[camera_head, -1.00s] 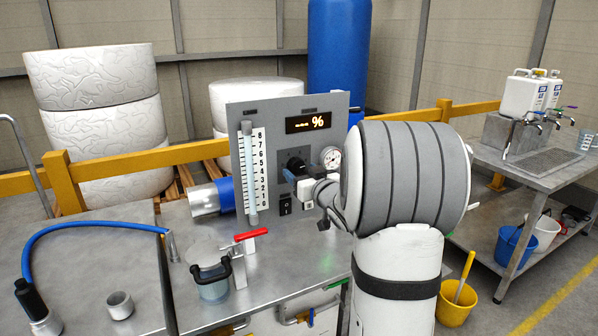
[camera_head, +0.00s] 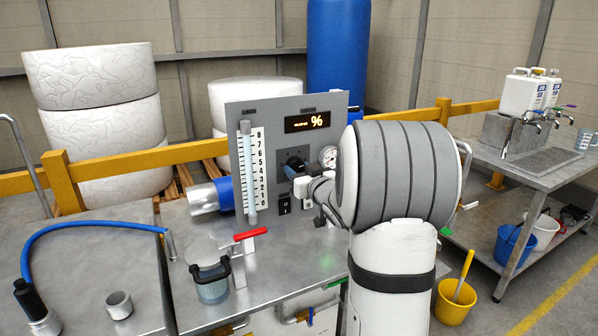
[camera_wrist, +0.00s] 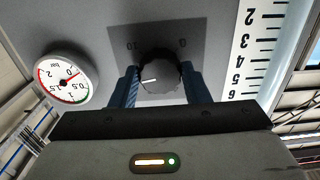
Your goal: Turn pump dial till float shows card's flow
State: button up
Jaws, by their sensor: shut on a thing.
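The pump dial (camera_wrist: 160,76) is a dark ribbed knob with a white pointer line, seen close in the wrist view. My gripper (camera_wrist: 161,88) has its two blue fingers on either side of the dial and is shut on it. The white pointer line lies toward the left in that view. In the head view my gripper (camera_head: 294,168) is at the grey panel (camera_head: 270,112) and hides most of the dial. The clear flow tube (camera_head: 249,175) stands left of it beside a numbered scale (camera_head: 262,165). I cannot make out the float's level. No card is recognisable.
A round pressure gauge (camera_head: 328,156) sits right of the dial, with a lit percent display (camera_head: 307,122) above. A blue hose (camera_head: 90,226) lies left.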

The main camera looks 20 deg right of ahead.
jog(key=shift+f+n+b, duration=0.1)
jog(key=shift+n+b, duration=0.2)
jog(key=shift+b, duration=0.05)
jog(key=shift+b, duration=0.3)
jog(key=n+b, duration=0.2)
jog(key=shift+f+b, duration=0.15)
jog(key=shift+b, duration=0.2)
jog(key=n+b, duration=0.4)
jog(key=n, duration=0.1)
jog(key=shift+d+b, duration=0.1)
jog(key=shift+b, duration=0.3)
jog(key=n+b, duration=0.4)
jog(key=shift+r+n+b, duration=0.15)
jog(key=shift+n+b, duration=0.6)
jog(key=shift+n, duration=0.5)
jog(key=shift+r+n+b, duration=0.15)
jog(key=shift+n+b, duration=0.6)
jog(key=shift+n, duration=0.5)
